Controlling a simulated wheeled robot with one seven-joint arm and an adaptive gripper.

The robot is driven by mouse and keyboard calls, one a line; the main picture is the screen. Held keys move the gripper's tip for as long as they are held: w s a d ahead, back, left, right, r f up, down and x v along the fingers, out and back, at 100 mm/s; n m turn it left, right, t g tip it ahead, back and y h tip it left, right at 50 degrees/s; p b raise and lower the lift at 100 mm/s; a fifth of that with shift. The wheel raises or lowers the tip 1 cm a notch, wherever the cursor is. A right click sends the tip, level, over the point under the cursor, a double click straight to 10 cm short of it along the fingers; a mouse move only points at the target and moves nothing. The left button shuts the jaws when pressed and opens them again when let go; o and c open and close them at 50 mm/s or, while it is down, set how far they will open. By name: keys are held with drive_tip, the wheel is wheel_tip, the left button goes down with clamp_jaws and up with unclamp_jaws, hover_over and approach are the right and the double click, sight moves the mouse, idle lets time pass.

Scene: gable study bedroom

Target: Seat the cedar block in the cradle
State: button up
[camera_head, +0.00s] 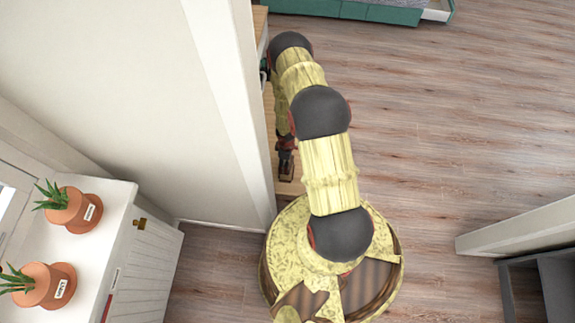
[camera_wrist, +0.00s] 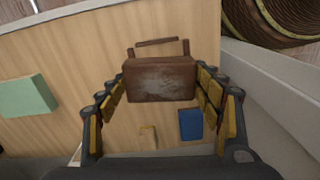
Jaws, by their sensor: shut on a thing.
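The cedar block (camera_wrist: 160,82), a reddish-brown box with a pale worn patch, is between the two fingers of my gripper (camera_wrist: 162,78) in the wrist view. The fingers are shut on its left and right sides. A thin brown frame (camera_wrist: 158,42), which looks like the cradle, shows just beyond the block. The block hides part of it, and I cannot tell whether they touch. In the head view my gripper (camera_head: 286,168) is over the narrow wooden top beside the wall; the block cannot be made out there.
On the wooden top (camera_wrist: 65,55) are a green block (camera_wrist: 28,95) at left, a blue block (camera_wrist: 190,124) and a small tan bracket (camera_wrist: 149,137) nearer my palm. A white wall (camera_head: 185,100) stands close left of my arm. Open floor (camera_head: 430,130) lies to the right.

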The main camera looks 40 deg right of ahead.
drive_tip(key=shift+n, duration=0.7)
drive_tip(key=shift+f+b, duration=2.3)
drive_tip(key=shift+f, duration=0.55)
drive_tip(key=shift+f+b, duration=1.05)
drive_tip(key=shift+f, duration=0.25)
drive_tip(key=o, duration=1.2)
drive_tip(key=shift+o, duration=0.9)
